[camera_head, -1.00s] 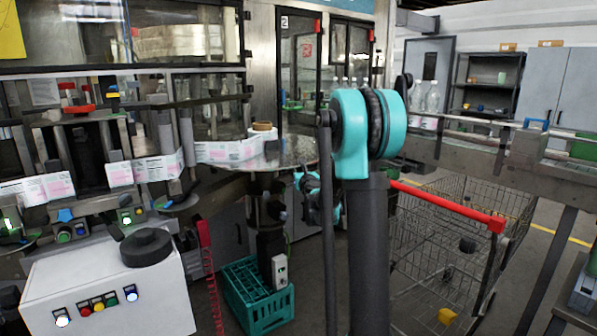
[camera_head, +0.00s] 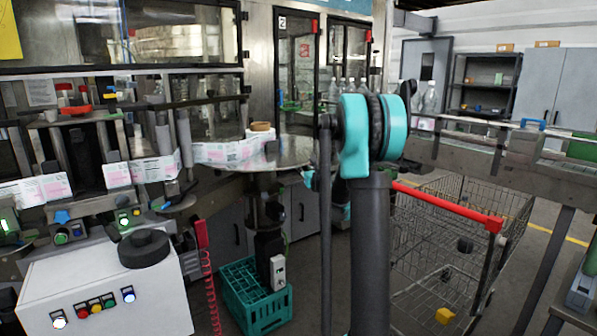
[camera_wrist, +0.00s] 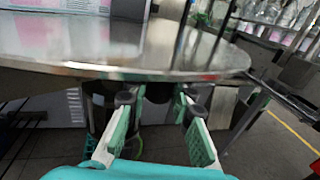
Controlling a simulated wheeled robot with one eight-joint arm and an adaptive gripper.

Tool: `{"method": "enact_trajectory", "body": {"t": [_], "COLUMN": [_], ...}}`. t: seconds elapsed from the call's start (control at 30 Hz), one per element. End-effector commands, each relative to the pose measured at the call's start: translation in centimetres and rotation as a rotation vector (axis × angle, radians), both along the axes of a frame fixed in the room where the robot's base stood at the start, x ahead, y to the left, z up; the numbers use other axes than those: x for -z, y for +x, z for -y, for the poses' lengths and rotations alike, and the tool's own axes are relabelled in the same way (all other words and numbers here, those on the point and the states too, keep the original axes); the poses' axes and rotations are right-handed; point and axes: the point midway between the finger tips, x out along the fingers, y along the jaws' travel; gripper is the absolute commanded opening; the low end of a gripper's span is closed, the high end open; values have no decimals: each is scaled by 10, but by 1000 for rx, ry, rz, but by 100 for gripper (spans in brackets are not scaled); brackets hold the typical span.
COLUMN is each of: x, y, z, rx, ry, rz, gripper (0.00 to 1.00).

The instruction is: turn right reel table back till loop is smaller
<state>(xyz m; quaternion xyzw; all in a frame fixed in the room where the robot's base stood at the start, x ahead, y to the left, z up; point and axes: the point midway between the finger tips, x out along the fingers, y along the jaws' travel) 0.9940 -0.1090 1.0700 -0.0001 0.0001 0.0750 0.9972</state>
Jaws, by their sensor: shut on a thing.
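The right reel table (camera_head: 290,156) is a round steel disc in the middle of the head view. Its shiny edge crosses the wrist view (camera_wrist: 150,72). The printed label web (camera_head: 225,154) stands on edge on its left part and runs left past rollers. How deep its loop is I cannot tell. My gripper (camera_wrist: 158,112) is at the table's near rim, its padded fingers either side of a dark part just under the edge. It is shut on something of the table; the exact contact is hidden. In the head view my arm mostly hides the gripper.
A white control box (camera_head: 108,285) with coloured buttons stands at lower left. A teal crate (camera_head: 258,305) is on the floor below the table.

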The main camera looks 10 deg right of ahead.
Motion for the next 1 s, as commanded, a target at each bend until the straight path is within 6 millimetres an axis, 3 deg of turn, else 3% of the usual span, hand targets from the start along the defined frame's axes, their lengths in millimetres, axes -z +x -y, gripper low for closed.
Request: {"method": "enact_trajectory", "body": {"t": [0.1,0.5,1.0], "x": [0,1,1], "y": [10,48,105], "z": [19,63,105], "rx": [-52,-254,-506], "ry": [0,0,0], "rz": [0,0,0], "gripper": [0,0,0]}}
